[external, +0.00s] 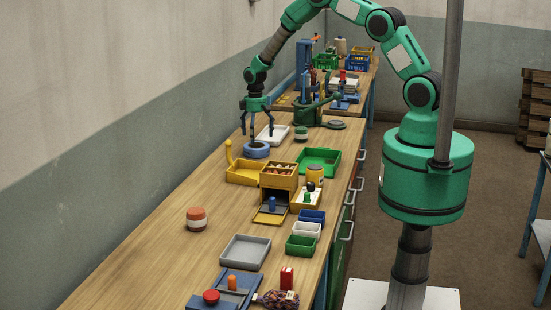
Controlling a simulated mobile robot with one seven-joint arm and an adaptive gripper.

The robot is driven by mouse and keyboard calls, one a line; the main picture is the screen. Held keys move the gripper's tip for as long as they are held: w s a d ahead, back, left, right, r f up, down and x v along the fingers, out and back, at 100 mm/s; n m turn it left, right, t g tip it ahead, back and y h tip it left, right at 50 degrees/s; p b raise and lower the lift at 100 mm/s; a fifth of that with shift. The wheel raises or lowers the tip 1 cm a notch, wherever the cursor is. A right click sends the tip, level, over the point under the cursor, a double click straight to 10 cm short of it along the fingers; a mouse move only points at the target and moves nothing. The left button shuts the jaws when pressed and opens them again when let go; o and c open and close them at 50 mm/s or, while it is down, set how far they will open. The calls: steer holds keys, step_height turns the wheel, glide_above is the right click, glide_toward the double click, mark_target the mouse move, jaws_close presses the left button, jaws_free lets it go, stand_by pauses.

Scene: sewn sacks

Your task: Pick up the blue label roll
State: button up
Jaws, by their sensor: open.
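The blue label roll (257,153) lies flat on the wooden workbench, just behind a yellow tray. It is a short blue ring with a dark middle on top.
A yellow tray (241,177) with an upright post stands in front of the roll. A white tray (281,135) is close behind it. A green tray (333,162) and a yellow drawer box (279,181) are to the right. The bench's left side is mostly clear.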

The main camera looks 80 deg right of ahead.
mark_target(256, 146)
steer(key=shift+f+p, duration=0.4)
steer(key=shift+f, duration=2.2)
steer(key=c, duration=1)
steer(key=shift+r, duration=0.15)
step_height(256, 146, up, 10)
steer(key=shift+f+b, duration=0.1)
steer(key=shift+b, duration=0.4)
